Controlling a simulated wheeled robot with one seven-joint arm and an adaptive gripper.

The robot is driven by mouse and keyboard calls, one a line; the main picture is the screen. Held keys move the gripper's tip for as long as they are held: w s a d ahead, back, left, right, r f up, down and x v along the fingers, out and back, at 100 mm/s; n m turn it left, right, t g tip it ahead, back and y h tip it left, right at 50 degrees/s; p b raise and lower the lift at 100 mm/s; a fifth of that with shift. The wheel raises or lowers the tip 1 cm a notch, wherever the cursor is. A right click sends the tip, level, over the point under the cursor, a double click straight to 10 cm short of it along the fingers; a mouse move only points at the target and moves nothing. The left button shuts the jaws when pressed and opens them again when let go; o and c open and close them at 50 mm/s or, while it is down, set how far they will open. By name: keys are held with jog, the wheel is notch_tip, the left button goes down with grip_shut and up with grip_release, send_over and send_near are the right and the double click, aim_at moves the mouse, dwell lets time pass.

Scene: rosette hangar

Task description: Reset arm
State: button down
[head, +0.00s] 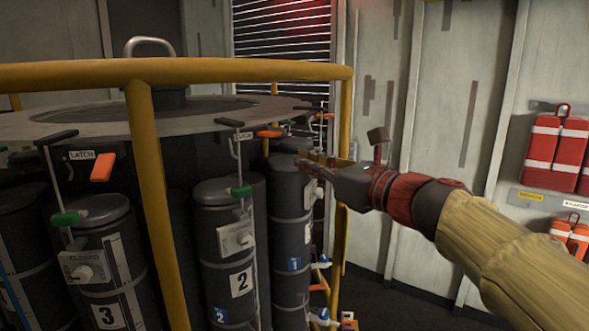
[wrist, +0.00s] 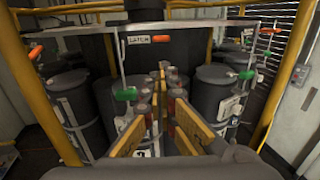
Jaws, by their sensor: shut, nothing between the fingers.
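My arm reaches in from the right of the head view. My gripper (head: 318,160) is at its end, in front of the yellow rail and level with the tops of the dark cylinders. In the wrist view my gripper (wrist: 163,78) shows its yellow-edged fingers converging ahead, with nothing held between them. The gripper points toward the ring of cylinders. A cylinder marked 2 (head: 218,262) stands left of the gripper, and another cylinder (head: 291,235) stands partly behind it. I cannot tell whether the fingers touch anything.
A yellow guard rail (head: 60,76) circles the rack, with upright posts (head: 150,170). Orange and green latch handles (head: 102,167) stick out near the rack's round top plate (head: 60,127). Red packs (head: 556,150) hang on the right wall. Floor at lower right is clear.

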jog(key=shift+s+d+r, duration=0.15)
jog(key=shift+s+r, duration=0.05)
jog(key=shift+s, duration=0.15)
